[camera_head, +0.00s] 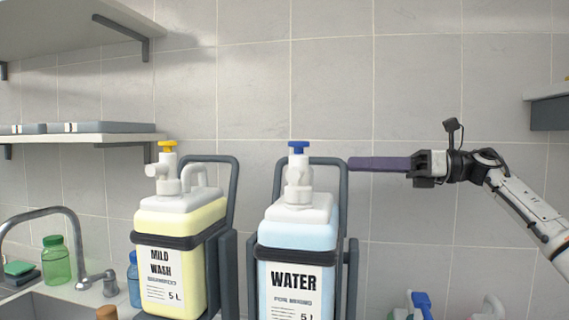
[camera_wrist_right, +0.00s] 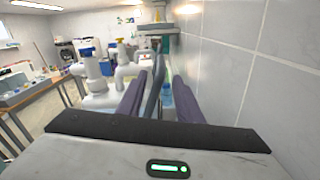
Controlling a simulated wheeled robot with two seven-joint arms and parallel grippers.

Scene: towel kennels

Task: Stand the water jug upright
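The water jug (camera_head: 297,247) is a pale blue container with a white top, a blue-tipped tap and a WATER label. It sits in a dark grey cradle (camera_head: 352,270) with a looped bar behind its top. It shows no clear sideways lean in the head view; I cannot tell its lean forward or back. My right gripper (camera_head: 352,163) reaches in from the right, its purple fingers level with the loop's upper right corner. In the right wrist view the fingers (camera_wrist_right: 157,80) are apart, with the dark bar (camera_wrist_right: 156,92) appearing between them. My left gripper is not in view.
A yellow MILD WASH jug (camera_head: 180,250) stands in a similar cradle to the left. Farther left are a sink tap (camera_head: 50,212) and a green bottle (camera_head: 56,262). Spray bottle tops (camera_head: 421,303) show low at right. A tiled wall stands behind; shelves (camera_head: 80,140) hang left.

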